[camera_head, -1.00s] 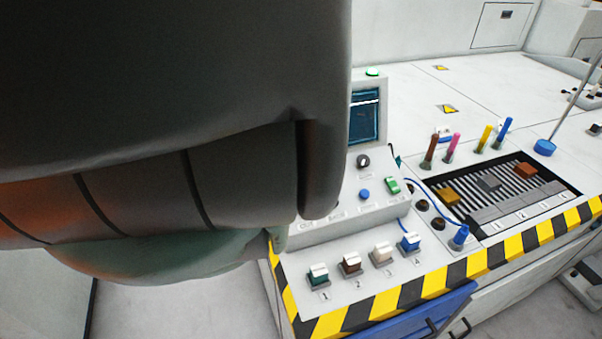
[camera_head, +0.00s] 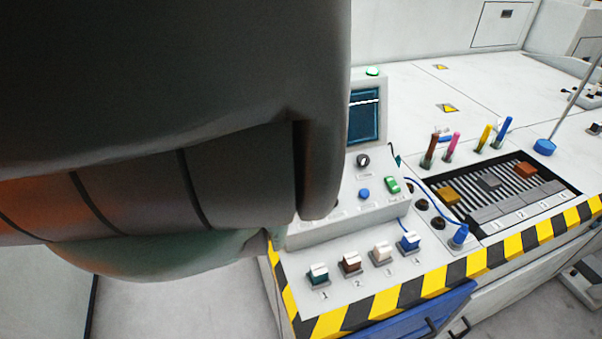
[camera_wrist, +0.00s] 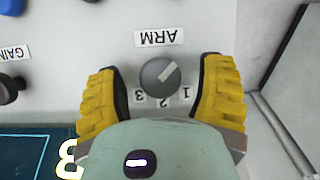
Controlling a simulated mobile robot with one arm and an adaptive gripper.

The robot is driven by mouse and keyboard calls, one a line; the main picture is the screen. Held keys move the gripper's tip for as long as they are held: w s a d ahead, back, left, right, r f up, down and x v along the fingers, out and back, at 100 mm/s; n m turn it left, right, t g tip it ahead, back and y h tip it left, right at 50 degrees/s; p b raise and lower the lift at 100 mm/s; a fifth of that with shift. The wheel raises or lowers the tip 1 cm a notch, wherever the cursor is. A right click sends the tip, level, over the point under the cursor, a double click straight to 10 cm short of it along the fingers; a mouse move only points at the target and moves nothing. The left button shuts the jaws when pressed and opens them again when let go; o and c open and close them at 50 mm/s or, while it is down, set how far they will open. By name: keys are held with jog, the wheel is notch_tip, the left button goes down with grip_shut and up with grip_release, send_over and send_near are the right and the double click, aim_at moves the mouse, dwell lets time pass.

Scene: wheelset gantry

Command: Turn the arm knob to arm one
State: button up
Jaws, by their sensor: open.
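The arm knob (camera_wrist: 160,77) is a round grey dial in the wrist view, below the upside-down ARM label (camera_wrist: 157,37). The digits 3, 2 and 1 (camera_wrist: 186,92) run left to right under it. Its pale pointer line slants from the middle towards the upper right, away from the digits. My gripper (camera_wrist: 162,74) is open, with one yellow ribbed finger on each side of the knob. Gaps show between the knob and both fingers. In the head view my arm covers the left half, and I cannot make out the arm knob or my fingertips there.
A GAIN knob (camera_wrist: 10,85) and a blue button (camera_wrist: 12,4) lie left in the wrist view. A screen edge (camera_wrist: 30,150) is at the lower left. The head view shows the console screen (camera_head: 365,117), several numbered switches (camera_head: 350,263) and upright coloured plugs (camera_head: 483,138).

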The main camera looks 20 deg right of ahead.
jog(key=shift+c, duration=0.2)
grip_shut()
dwell(0.3)
jog(key=shift+f, duration=0.1)
jog(key=n+h, duration=0.2)
jog(key=n, duration=0.2)
jog(key=shift+a+b, duration=0.1)
jog(key=shift+b, duration=0.25)
jog(key=n+t+h, duration=0.1)
jog(key=n, duration=0.3)
jog(key=shift+s, duration=0.1)
jog(key=shift+h, duration=0.3)
